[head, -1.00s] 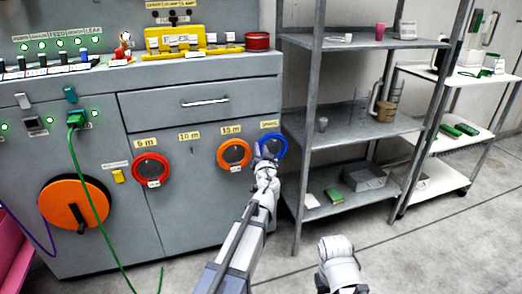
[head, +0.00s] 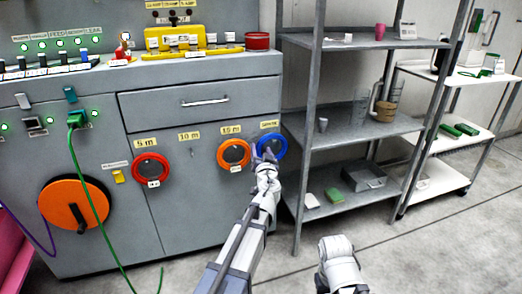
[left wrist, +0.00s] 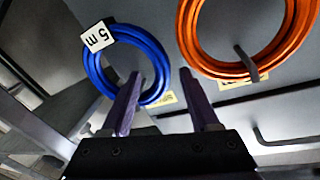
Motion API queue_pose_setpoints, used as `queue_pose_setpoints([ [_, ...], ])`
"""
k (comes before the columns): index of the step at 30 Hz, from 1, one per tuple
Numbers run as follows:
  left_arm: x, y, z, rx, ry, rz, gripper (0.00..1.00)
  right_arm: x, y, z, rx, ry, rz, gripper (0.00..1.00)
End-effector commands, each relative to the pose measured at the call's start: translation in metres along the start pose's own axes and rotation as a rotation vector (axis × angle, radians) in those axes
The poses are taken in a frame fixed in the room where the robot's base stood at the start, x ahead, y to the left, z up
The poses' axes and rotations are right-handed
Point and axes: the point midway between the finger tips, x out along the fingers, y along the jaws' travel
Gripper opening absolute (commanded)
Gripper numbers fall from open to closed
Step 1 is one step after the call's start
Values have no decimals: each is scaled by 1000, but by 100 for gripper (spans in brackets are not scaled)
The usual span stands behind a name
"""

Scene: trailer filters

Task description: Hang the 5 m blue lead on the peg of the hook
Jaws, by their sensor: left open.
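The blue lead (head: 281,151) is a coil hanging at the rightmost place on the grey cabinet front, under a small label too blurred to read surely. In the left wrist view the blue lead (left wrist: 93,70) carries a white "5 m" tag. My left gripper (head: 261,152) is open in front of it. In the left wrist view one finger of the left gripper (left wrist: 163,98) overlaps the coil's edge and the other is clear of it. I cannot tell whether it touches. The "5 m" place at the left holds a red lead (head: 135,168), which covers its peg.
An orange lead (head: 220,155) hangs at the "15 m" place. The "10 m" place between it and the red lead has no coil. A green cable (head: 90,190) runs down past an orange reel (head: 60,205). A metal shelf rack (head: 300,150) stands close on the right.

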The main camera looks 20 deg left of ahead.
Motion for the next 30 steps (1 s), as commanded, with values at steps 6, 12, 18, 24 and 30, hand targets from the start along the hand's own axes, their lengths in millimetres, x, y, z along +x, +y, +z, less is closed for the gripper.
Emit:
queue_pose_setpoints([
  [6,-37,-1,1,0,0,1,62,0,0,0,0,0,0,50],
  [12,-65,-1,0,0,0,1,62,0,0,0,0,0,0,50],
  [18,-69,-2,-1,-1,-9,-6,62,-3,0,0,0,0,0,50],
  [24,-98,-17,7,-6,-209,-71,62,-36,4,2,-3,-1,0,50],
  [30,-176,-8,50,66,-661,-4,62,-80,8,4,-7,-2,1,50],
])
